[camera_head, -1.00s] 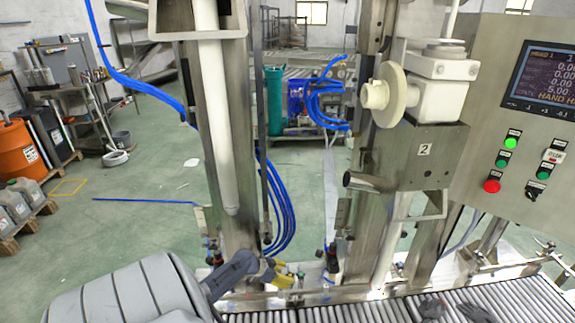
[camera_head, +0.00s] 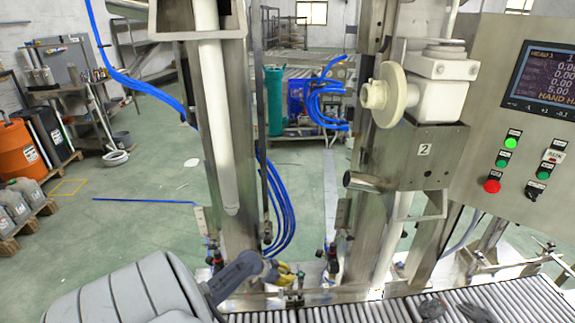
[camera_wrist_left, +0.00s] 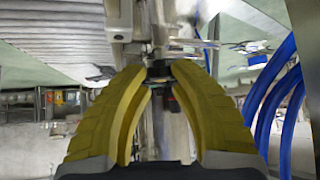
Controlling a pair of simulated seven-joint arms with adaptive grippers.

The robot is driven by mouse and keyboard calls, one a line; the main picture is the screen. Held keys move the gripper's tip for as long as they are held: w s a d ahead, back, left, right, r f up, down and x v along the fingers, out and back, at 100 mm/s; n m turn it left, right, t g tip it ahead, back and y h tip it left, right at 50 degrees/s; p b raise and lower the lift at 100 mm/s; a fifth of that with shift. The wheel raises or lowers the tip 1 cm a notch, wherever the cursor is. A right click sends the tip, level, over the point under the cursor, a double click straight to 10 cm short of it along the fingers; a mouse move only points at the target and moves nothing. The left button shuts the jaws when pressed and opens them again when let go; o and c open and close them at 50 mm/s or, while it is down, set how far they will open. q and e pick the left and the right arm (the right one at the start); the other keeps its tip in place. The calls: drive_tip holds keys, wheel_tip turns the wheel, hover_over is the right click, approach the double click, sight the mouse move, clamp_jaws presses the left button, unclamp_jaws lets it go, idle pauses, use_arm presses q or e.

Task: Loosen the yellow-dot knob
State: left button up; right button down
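My left gripper (camera_head: 288,274) has yellow fingers and is low at the foot of the steel frame, just behind the roller conveyor. In the left wrist view its two fingers (camera_wrist_left: 160,72) close in from both sides on a small dark knob (camera_wrist_left: 159,70). The knob fills the gap between the tips, and they seem to touch it. No yellow dot can be made out on it, as the fingers cover much of it. My right gripper is not in view.
Steel uprights (camera_head: 225,150) rise behind the gripper. Blue hoses (camera_head: 283,205) hang close by. The roller conveyor (camera_head: 375,312) runs along the front, with dark glove-like items (camera_head: 432,308) on it. A control panel (camera_head: 515,130) stands at the right.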

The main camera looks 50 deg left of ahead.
use_arm(q)
clamp_jaws()
drive_tip(key=shift+w+r, duration=0.3)
idle(1.4)
drive_tip(key=shift+o, duration=1.3)
unclamp_jaws()
drive_tip(key=shift+f, duration=0.1)
drive_tip(key=o, duration=0.5)
drive_tip(key=shift+s+f, duration=0.1)
drive_tip(key=shift+s, duration=0.1)
drive_tip(key=shift+o, duration=0.2)
drive_tip(key=shift+s, duration=0.1)
drive_tip(key=v, duration=1.1)
drive_tip(key=shift+s+r, duration=0.3)
drive_tip(key=shift+s, duration=0.05)
